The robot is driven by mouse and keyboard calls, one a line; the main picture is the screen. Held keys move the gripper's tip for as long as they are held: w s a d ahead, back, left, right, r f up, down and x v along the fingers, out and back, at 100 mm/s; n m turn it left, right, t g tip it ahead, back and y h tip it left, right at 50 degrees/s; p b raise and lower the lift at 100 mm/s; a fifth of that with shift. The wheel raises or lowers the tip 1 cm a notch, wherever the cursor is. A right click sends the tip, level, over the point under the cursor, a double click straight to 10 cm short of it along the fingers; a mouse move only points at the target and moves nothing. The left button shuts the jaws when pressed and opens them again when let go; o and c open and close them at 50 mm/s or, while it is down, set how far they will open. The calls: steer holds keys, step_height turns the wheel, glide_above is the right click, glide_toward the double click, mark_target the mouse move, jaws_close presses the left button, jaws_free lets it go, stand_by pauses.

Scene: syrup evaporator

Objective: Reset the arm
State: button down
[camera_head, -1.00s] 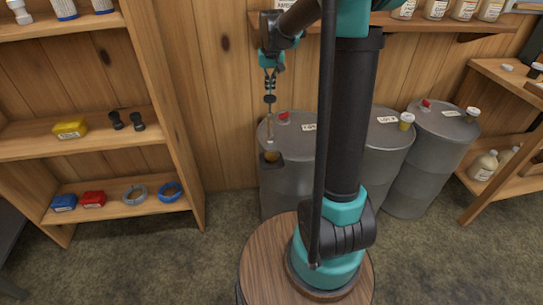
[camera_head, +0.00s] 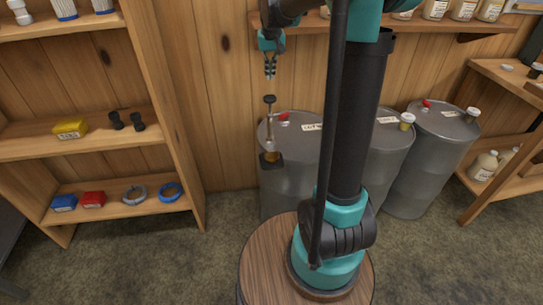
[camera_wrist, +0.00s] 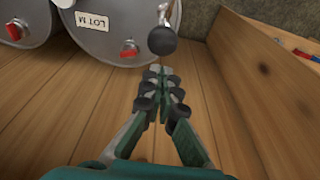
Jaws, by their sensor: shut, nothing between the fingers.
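My gripper (camera_head: 270,70) hangs fingers-down in front of the wooden wall, above the left grey drum (camera_head: 288,185). Its fingers are shut and empty; in the wrist view the gripper (camera_wrist: 160,88) has its fingertips together. Below it, apart from the fingertips, a metal rod with a black knob (camera_head: 269,99) stands upright at the left drum's front edge. The knob also shows in the wrist view (camera_wrist: 162,40), just beyond the fingertips. The rod's lower end meets a dark bracket (camera_head: 271,161) on the drum.
More grey drums (camera_head: 432,160) stand to the right. A wooden shelf (camera_head: 80,150) at left holds a yellow box (camera_head: 70,129), red and blue boxes and rings. A wall shelf (camera_head: 310,22) with jars runs behind my arm. A shelf with jugs (camera_head: 483,166) stands at far right.

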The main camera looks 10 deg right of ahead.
steer(key=s+d+f, duration=0.1)
steer(key=s+f, duration=0.5)
steer(key=s, duration=0.4)
steer(key=s+d+f+t, duration=0.1)
steer(key=s+f, duration=0.5)
steer(key=s, duration=0.4)
steer(key=s+d+f+t, duration=0.1)
steer(key=s+d+f, duration=0.1)
steer(key=s+f, duration=0.4)
steer(key=s, duration=0.4)
steer(key=shift+s, duration=0.15)
